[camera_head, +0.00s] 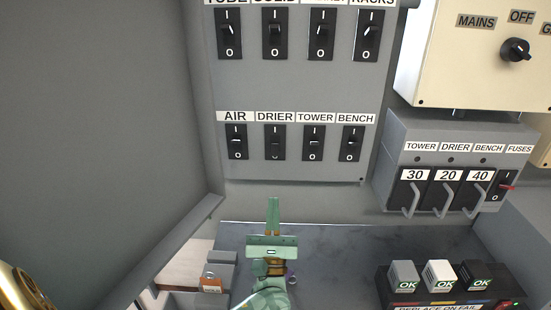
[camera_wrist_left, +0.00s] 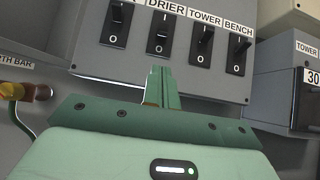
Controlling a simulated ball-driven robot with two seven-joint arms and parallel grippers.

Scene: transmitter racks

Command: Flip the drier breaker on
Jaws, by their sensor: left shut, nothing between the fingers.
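The drier breaker (camera_head: 275,143) is a black toggle under the DRIER label, second from the left in the lower row of the grey panel (camera_head: 290,88). Its lever appears to sit lower than its neighbours' levers, toward the O mark. It also shows in the wrist view (camera_wrist_left: 160,34), above the fingers. My left gripper (camera_head: 273,201) is green, shut and empty. Its fingers point up toward the panel, below the drier breaker and apart from it in the head view. The left fingertips (camera_wrist_left: 160,70) also show just below the switch row. My right gripper is not in view.
The air breaker (camera_head: 236,142) and tower breaker (camera_head: 315,143) stand close on either side. A fuse box (camera_head: 455,165) with projecting handles is at right. Below it is a block of OK modules (camera_head: 440,275).

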